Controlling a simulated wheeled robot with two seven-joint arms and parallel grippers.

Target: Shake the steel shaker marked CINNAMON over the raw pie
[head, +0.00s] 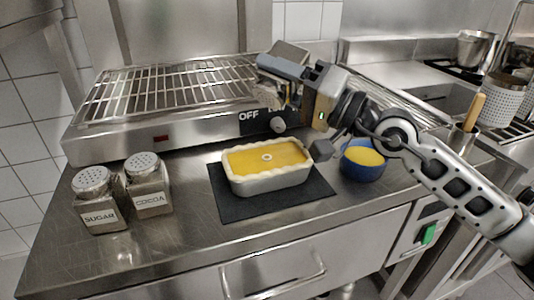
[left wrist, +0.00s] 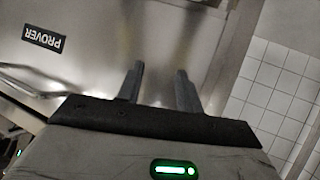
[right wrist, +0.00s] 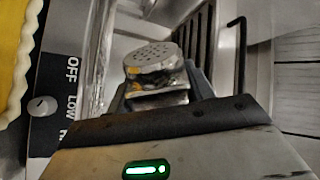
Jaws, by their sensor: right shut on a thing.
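The raw pie (head: 266,158) is a rectangular pale crust with yellow filling and a small central hole, on a dark mat (head: 236,208). My right gripper (head: 280,72) is shut on a steel shaker, held above and behind the pie, near the grill's front. The shaker's perforated lid (right wrist: 150,55) shows in the right wrist view; its label is hidden. Shakers marked SUGAR (head: 98,205) and COCOA (head: 148,190) stand upright on the counter at left. My left gripper (left wrist: 160,85) is open and empty in the left wrist view, outside the head view.
A steel grill (head: 150,120) with a wire rack and OFF/LOW knob (head: 277,124) stands behind the pie. A blue bowl (head: 362,165) with yellow contents stands right of the pie, beside my right arm. Counter between COCOA and the mat is clear.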

